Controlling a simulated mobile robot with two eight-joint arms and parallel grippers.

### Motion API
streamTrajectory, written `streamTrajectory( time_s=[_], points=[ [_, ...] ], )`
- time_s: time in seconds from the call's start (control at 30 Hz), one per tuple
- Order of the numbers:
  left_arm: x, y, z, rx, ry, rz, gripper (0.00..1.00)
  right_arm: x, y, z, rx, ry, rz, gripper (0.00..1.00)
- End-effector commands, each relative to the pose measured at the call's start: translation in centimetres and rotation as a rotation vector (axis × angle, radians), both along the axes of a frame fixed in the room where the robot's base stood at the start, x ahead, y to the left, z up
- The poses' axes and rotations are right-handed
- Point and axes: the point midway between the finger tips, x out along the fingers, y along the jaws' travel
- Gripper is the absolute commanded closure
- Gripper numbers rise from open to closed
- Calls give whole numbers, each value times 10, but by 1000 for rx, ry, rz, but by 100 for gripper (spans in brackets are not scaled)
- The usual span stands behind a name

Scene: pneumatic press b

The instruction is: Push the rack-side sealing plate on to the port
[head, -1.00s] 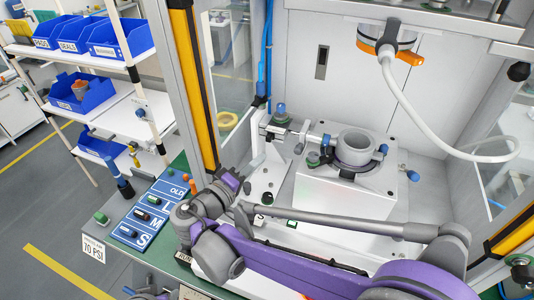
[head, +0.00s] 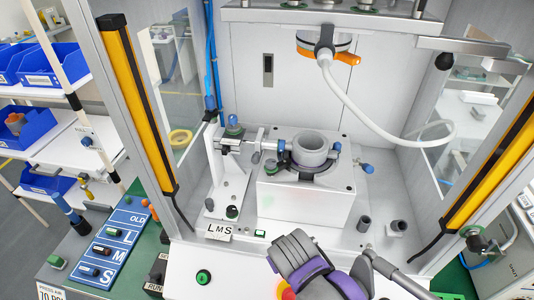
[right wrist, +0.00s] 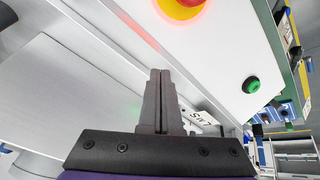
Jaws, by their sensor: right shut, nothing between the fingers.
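The grey cylindrical housing (head: 310,146) sits on a white block (head: 300,205) inside the press. On its rack side, the left, a white stand (head: 228,178) carries a horizontal rod assembly (head: 254,141). Its blue-tipped end is close to the housing; I cannot tell whether the sealing plate touches the port. My right gripper (right wrist: 160,78) is shut and empty in the right wrist view, over the bench by the LMS label (right wrist: 201,122). In the head view my purple and grey right wrist is at the bottom middle, well in front of the stand; its fingertips cannot be made out. My left gripper is not in view.
A green button (head: 203,277) and a red-and-yellow stop button (right wrist: 182,5) are on the front panel. Yellow-and-black posts (head: 140,110) flank the opening. A white hose (head: 358,108) hangs inside. Loose grey fittings (head: 364,223) stand right of the block.

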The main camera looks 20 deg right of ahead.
Motion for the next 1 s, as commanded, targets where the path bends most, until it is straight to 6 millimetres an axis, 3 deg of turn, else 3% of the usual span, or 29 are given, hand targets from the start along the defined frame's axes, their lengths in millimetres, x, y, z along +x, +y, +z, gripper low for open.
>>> streamTrajectory(
  time_s=[0.13,0.27,0.47,0.7,0.83,1.0],
  points=[
    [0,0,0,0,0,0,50,2,0,16,147,-28,-77,100],
    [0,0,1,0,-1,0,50,24,-7,52,262,-47,-163,100],
    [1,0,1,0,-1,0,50,72,-34,130,397,-68,-296,100],
    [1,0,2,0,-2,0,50,123,-83,224,538,-97,-443,100],
    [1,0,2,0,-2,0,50,132,-95,245,574,-108,-475,100],
    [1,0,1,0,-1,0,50,139,-97,243,584,-110,-481,100]
  ],
)
